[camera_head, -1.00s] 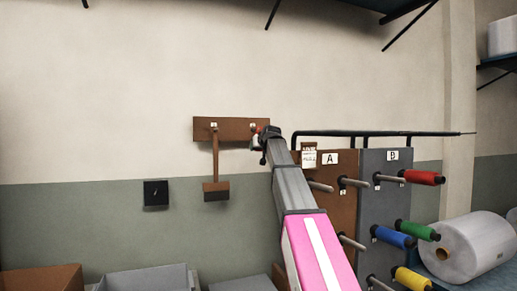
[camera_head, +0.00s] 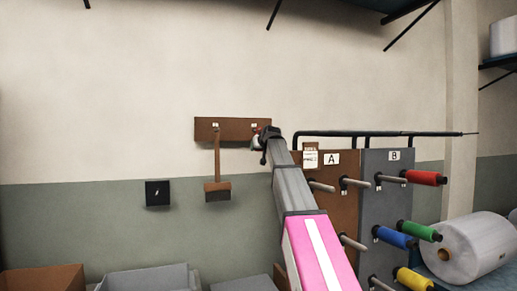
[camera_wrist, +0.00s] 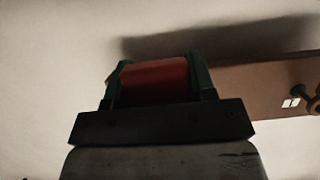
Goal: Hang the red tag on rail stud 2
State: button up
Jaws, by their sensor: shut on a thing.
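My gripper (camera_head: 259,141) is at the right end of the brown wall rail (camera_head: 235,130). In the wrist view my gripper (camera_wrist: 155,80) is shut on the red tag (camera_wrist: 155,76), which sits between its two dark green fingers. Only a plain red face of the tag shows; its hole or loop is hidden.
A brown brush-like tool (camera_head: 217,191) hangs from the rail's left stud. A black square plate (camera_head: 158,193) is on the wall. To the right, panels A (camera_head: 332,202) and B (camera_head: 386,215) carry protruding pegs and coloured spools, with a dark bar (camera_head: 380,133) above. Bins stand below.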

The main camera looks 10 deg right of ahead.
jog(key=shift+w, duration=0.2)
jog(key=shift+w, duration=0.1)
jog(key=shift+f, duration=0.25)
jog(key=o, duration=1.1)
jog(key=shift+f+v, duration=0.15)
jog(key=shift+v, duration=2.1)
jog(key=shift+f+v, duration=0.2)
jog(key=shift+v, duration=2.05)
